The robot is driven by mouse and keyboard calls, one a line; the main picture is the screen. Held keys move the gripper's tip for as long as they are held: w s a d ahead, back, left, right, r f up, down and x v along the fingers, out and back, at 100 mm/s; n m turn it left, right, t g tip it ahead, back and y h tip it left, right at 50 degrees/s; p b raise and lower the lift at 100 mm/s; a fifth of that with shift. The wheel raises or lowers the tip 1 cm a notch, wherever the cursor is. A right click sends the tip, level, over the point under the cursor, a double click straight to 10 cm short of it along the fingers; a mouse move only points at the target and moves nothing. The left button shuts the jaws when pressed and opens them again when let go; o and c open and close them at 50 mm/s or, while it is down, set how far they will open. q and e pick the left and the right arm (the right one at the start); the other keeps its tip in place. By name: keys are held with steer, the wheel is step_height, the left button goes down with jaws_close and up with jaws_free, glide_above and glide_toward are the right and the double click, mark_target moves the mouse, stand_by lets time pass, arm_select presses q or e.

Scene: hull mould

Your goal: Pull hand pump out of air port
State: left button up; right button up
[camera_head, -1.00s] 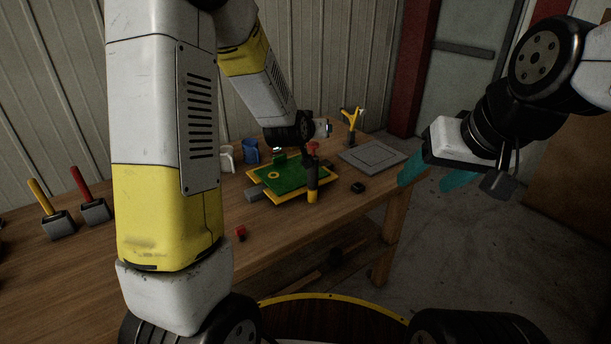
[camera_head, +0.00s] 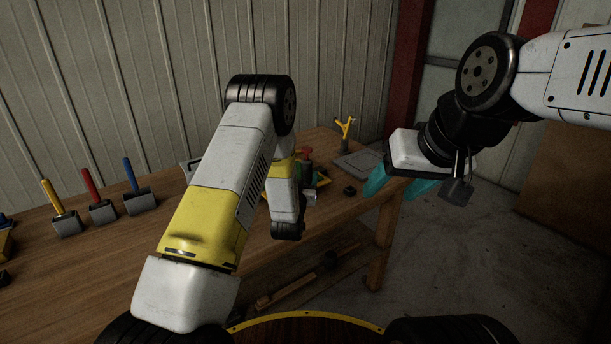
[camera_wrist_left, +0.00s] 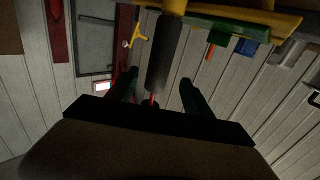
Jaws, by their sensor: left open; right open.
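The hand pump has a black body (camera_wrist_left: 163,58), a yellow end and a thin red part toward my left gripper (camera_wrist_left: 160,88). In the left wrist view it runs from the top edge down toward the gap between the two dark fingers, which are open. Whether they touch it is unclear. In the head view the pump's red top (camera_head: 305,153) shows behind my left arm, which hides most of the mould and the left gripper. The air port cannot be made out. My right gripper (camera_head: 398,188), with teal fingers, is open and empty, off the table's right end.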

mark_target(306, 171)
arm_select(q)
steer(key=w, duration=0.2)
steer(key=w+d, duration=0.1)
steer(key=w, duration=0.2)
steer(key=shift+r, duration=0.2)
jaws_close()
